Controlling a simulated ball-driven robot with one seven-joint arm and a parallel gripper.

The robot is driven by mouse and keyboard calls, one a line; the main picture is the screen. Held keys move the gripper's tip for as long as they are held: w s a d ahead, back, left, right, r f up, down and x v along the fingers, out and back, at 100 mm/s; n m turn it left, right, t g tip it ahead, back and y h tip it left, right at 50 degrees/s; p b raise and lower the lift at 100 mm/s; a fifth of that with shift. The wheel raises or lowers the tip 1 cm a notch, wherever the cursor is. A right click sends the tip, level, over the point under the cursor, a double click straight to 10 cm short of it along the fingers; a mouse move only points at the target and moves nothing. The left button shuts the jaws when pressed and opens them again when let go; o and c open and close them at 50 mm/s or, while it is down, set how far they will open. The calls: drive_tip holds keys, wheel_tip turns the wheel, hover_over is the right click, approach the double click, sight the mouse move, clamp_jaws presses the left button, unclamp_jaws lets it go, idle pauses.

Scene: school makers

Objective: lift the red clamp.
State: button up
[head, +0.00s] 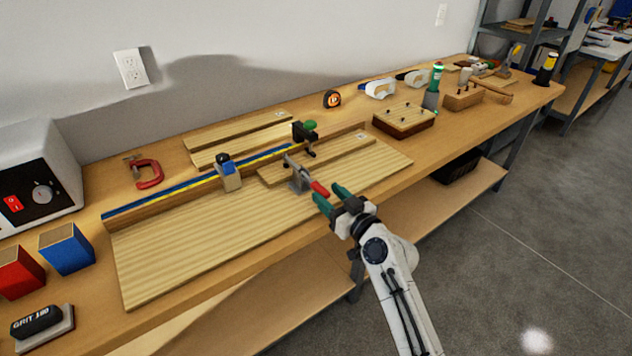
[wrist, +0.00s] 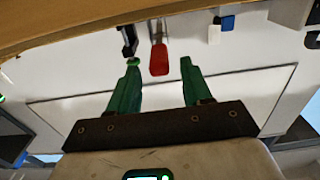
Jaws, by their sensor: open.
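A toggle clamp (head: 299,177) with a metal body and a red handle (head: 320,188) stands on the wooden board, its handle pointing toward my gripper. My gripper (head: 328,194) is open, with green fingers at the handle's end. In the wrist view the red handle (wrist: 159,61) lies between the lines of the two fingers, with a gap on each side. I cannot tell how far it reaches in between them. A separate red C-clamp (head: 149,174) lies on the bench at the left, well away from my gripper.
The large board (head: 190,255) carries a fence with a blue and yellow strip (head: 180,192), a stop block (head: 229,178) and a black clamp with a green knob (head: 304,134). A drilled block (head: 404,117) is to the right. The bench's front edge is under my arm.

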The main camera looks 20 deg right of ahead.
sight(313, 181)
drive_tip(key=shift+x, duration=2.75)
clamp_jaws()
